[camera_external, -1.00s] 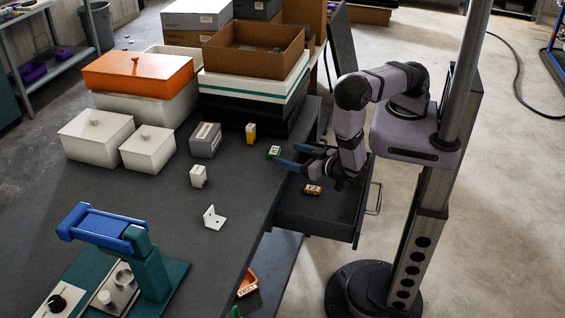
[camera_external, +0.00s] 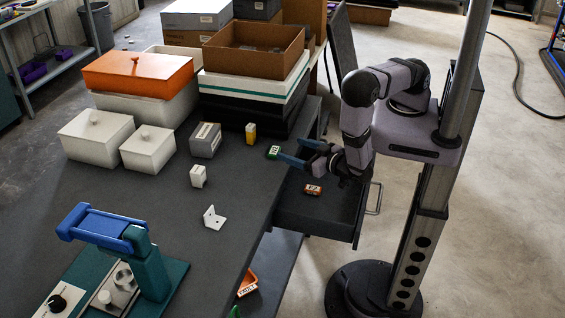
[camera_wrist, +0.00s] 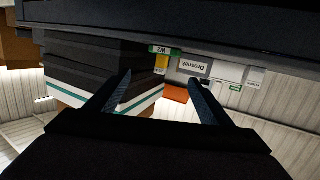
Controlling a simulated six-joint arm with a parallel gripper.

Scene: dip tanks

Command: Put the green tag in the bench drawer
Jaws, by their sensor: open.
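The green tag (camera_external: 272,152) has a white label and stands on the dark bench top near its right edge. It also shows in the wrist view (camera_wrist: 165,50), ahead of my fingertips. The bench drawer (camera_external: 345,236) is pulled open at the bench's right side, with an orange tag (camera_external: 312,190) lying inside. My gripper (camera_external: 289,150) is open and empty, its blue fingers pointing left towards the green tag, above the drawer's back part. In the wrist view my gripper (camera_wrist: 160,77) has its fingers spread wide, with the tag seen past them.
A yellow tag (camera_external: 251,133) and a grey labelled box (camera_external: 205,140) stand behind the green tag. Stacked trays (camera_external: 250,110) rise further back. A white block (camera_external: 198,176) and white bracket (camera_external: 213,217) stand to the left. The bench between has free room.

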